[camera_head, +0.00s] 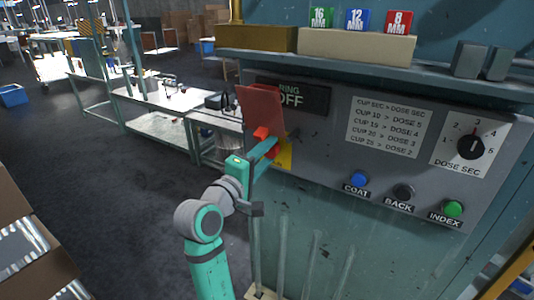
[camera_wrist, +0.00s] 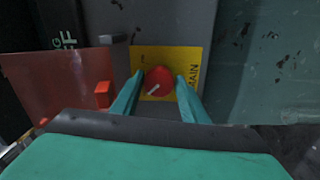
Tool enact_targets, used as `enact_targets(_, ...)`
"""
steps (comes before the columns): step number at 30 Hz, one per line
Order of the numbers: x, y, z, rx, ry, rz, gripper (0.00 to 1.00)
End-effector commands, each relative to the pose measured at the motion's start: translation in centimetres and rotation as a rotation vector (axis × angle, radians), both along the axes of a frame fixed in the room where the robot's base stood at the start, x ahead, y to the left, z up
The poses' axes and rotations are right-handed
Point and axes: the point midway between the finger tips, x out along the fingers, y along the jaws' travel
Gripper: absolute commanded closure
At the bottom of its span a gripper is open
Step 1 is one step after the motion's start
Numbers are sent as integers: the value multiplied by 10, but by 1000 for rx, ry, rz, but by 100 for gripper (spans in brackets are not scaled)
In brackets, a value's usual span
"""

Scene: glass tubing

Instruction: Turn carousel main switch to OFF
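The main switch is a round red knob (camera_wrist: 158,84) with a white pointer mark, on a yellow plate (camera_wrist: 187,55) partly reading "MAIN". The pointer mark slants toward the lower left in the wrist view. My gripper (camera_wrist: 158,79) is open, with one teal finger on each side of the knob. Small gaps seem to show between fingers and knob; contact is unclear. A corner of the yellow plate (camera_head: 286,156) shows there.
A red flap (camera_head: 260,108) with a red block (camera_head: 262,133) stands out beside my gripper; it is also left in the wrist view (camera_wrist: 60,90). A dark sign (camera_head: 300,97) partly reads "OFF". Dose dial (camera_head: 471,147) and coloured buttons (camera_head: 359,178) lie right.

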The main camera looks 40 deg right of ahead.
Motion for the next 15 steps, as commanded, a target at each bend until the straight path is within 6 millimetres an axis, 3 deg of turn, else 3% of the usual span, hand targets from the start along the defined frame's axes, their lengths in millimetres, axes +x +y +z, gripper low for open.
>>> enact_targets(11,-2,-1,0,-1,-2,-3,45)
enact_targets(15,-4,10,0,-1,-1,1,45)
